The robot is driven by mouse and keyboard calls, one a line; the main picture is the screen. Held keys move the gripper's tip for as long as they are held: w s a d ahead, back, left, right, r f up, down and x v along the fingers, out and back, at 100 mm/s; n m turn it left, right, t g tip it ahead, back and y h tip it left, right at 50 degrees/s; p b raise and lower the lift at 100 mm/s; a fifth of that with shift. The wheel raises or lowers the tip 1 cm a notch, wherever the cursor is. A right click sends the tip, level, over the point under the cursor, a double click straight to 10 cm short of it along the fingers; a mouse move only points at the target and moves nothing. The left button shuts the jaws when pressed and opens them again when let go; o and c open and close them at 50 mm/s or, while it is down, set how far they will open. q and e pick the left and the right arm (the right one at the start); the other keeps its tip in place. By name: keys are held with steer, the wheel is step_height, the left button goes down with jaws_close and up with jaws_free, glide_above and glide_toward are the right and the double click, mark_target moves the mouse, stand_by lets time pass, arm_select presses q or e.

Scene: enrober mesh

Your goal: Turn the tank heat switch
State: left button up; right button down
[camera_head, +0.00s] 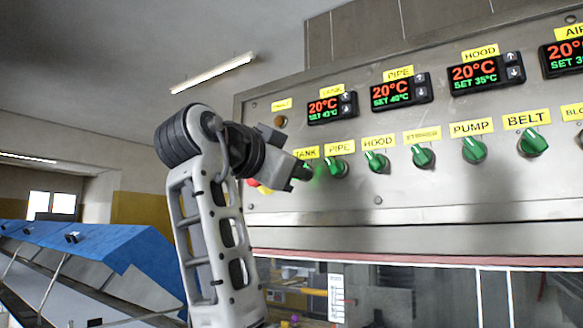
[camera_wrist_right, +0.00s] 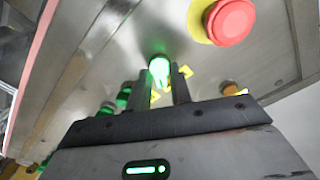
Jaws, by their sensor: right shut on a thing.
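The tank heat switch is a green knob under the yellow TANK label (camera_head: 306,153) at the left end of the knob row. My right gripper (camera_head: 303,172) is at this knob in the head view and covers most of it. In the right wrist view the green tank switch (camera_wrist_right: 159,70) is lit bright green and sits between the two fingers of my right gripper (camera_wrist_right: 165,84), which are shut on it. The tank display (camera_head: 332,108) reads 20°C and SET 40°C. My left gripper is not in view.
More green knobs, such as the pipe knob (camera_head: 337,168) and hood knob (camera_head: 377,162), run to the right along the steel panel (camera_head: 430,200). A red emergency button (camera_wrist_right: 231,22) on a yellow ring is close beside my right gripper. A blue-covered machine (camera_head: 90,250) stands at the left.

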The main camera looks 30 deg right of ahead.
stand_by(0.5)
steer(key=c, duration=1.5)
jaws_free()
steer(key=shift+a, duration=0.1)
steer(key=b+v, duration=0.2)
steer(key=v, duration=1.4)
steer(key=shift+b, duration=0.3)
